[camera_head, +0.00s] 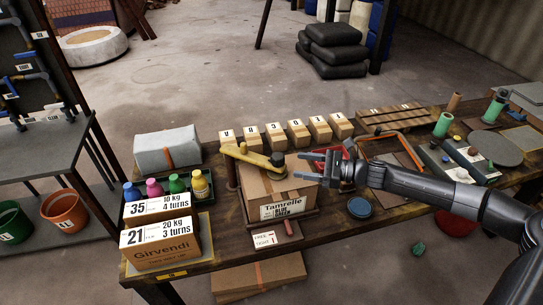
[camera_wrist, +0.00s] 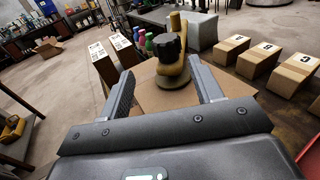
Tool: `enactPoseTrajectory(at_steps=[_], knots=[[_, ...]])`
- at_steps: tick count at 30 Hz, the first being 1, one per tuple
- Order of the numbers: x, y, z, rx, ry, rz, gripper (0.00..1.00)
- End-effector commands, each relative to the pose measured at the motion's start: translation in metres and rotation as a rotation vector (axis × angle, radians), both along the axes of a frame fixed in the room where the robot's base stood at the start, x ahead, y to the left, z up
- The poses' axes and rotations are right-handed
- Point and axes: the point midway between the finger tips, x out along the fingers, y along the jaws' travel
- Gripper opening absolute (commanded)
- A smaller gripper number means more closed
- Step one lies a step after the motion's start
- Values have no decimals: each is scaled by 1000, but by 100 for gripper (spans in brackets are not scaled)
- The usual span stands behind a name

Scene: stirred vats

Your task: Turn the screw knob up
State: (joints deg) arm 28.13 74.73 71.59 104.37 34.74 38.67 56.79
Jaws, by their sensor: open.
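The black screw knob (camera_head: 278,160) sits at the right end of a yellow arm (camera_head: 248,154) over a cardboard box labelled Tamrelle (camera_head: 278,190). My gripper (camera_head: 304,166) is open and empty, just right of the knob in the head view. In the wrist view its two fingers (camera_wrist: 164,85) point toward the knob, one on each side of its line, apart from it. The screw's thread is not clearly visible.
A row of small lettered boxes (camera_head: 296,132) stands behind. Labelled boxes (camera_head: 160,243) and coloured bottles (camera_head: 176,183) stand at the left. A grey bundle (camera_head: 167,148) lies behind them. A blue round lid (camera_head: 360,207) and a red-orange tray (camera_head: 375,139) lie to the right.

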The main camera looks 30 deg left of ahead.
Motion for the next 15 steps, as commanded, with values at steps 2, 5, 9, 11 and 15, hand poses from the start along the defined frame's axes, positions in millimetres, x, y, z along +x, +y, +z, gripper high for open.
enactPoseTrajectory(at_steps=[2, 5, 9, 11, 15], knots=[[6, 0, 3, 25, 32, -16, 59], [8, 1, 6, 37, 49, -23, 59], [5, 15, 6, 39, 50, -23, 59], [2, 25, 6, 38, 50, -22, 59], [-6, 51, 6, 39, 48, -21, 59]])
